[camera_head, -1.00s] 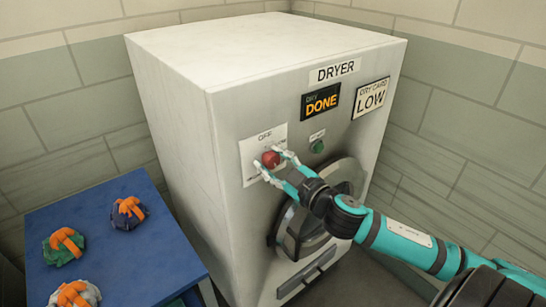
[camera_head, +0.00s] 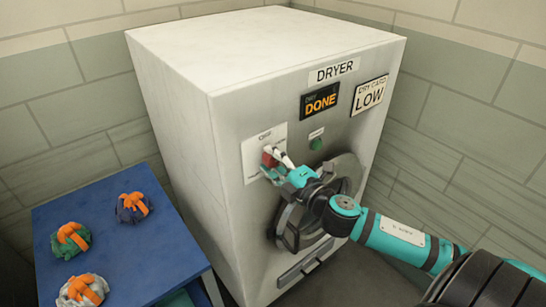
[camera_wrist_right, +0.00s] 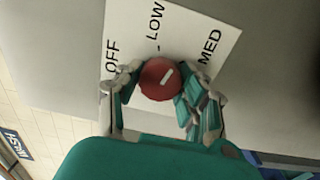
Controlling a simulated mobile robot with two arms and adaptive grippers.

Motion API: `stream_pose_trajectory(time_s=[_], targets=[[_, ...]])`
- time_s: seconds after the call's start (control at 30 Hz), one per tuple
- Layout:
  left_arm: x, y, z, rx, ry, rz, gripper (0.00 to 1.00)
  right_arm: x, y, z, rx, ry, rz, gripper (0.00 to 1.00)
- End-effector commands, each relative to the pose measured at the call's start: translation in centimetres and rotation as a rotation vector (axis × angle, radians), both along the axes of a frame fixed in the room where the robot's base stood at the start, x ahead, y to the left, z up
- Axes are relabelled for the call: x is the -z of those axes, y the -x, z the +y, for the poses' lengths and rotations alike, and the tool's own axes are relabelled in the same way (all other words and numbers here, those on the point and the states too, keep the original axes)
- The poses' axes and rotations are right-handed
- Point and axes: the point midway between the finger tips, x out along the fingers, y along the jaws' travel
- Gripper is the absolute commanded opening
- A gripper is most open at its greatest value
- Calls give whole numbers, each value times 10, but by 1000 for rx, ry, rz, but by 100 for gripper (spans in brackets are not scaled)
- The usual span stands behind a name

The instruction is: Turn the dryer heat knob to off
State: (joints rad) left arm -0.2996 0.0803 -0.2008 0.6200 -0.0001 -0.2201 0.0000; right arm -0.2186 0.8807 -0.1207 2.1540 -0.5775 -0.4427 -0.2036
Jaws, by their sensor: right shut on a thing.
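The dryer (camera_head: 232,172) is a tall pale box. Its red round heat knob (camera_head: 268,158) sits on a white dial plate (camera_head: 252,164) on the front. In the right wrist view the knob (camera_wrist_right: 158,79) has a short white mark slanting up and to the right, between the LOW and MED labels; OFF is at the left. My right gripper (camera_head: 274,163) is shut on the knob, with fingers on either side of it in the wrist view (camera_wrist_right: 155,90). In the head view its fingers partly hide the knob. My left gripper is not in view.
A green button (camera_head: 315,144) is right of the plate. Above are a DONE display (camera_head: 320,101) and a DRY CARD LOW sign (camera_head: 369,95). The round door (camera_head: 345,168) is behind my right wrist. A blue table (camera_head: 150,245) with three strapped bundles stands left.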

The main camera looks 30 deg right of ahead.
Motion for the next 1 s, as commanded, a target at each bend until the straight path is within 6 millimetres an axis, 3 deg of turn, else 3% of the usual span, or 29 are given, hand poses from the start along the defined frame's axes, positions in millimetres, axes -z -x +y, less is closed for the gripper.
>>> stream_pose_trajectory(time_s=[1.0], targets=[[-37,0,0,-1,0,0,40,0,0,-1,-2,963,-73,6]])
